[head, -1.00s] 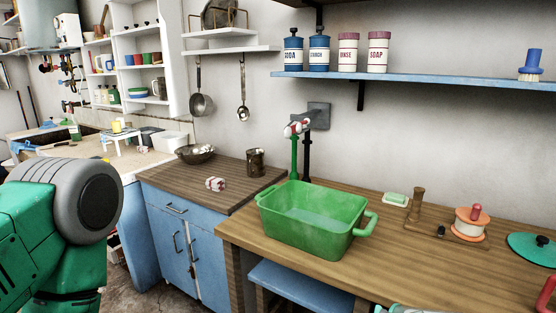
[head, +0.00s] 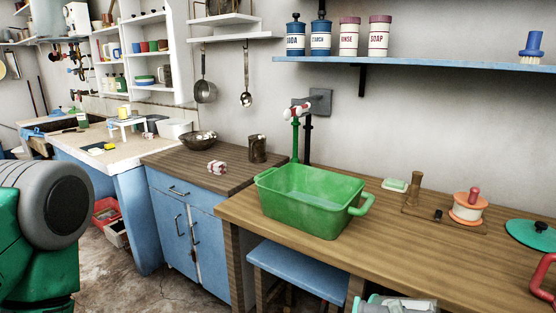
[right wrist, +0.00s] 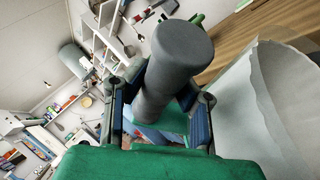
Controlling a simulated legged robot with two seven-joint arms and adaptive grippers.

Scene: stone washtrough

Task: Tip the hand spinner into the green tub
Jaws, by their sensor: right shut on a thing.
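The green tub (head: 312,200) stands upright on the wooden counter in the middle of the head view, with its open top facing up. My right gripper (right wrist: 160,97) is shut on a thick grey cylinder (right wrist: 178,55) in the right wrist view. A pale translucent wall (right wrist: 275,100) is beside it; both look like parts of the hand spinner, though most of it is out of view. In the head view, a pale piece (head: 405,305) shows at the bottom edge, in front of and below the tub. My left gripper is out of view.
Behind the tub is a green tap post (head: 295,140). To its right are a soap dish (head: 394,185), a wooden stand (head: 412,195), an orange-and-white spool-like thing (head: 467,208) and a green lid (head: 532,234). A blue stool (head: 300,272) stands below the counter.

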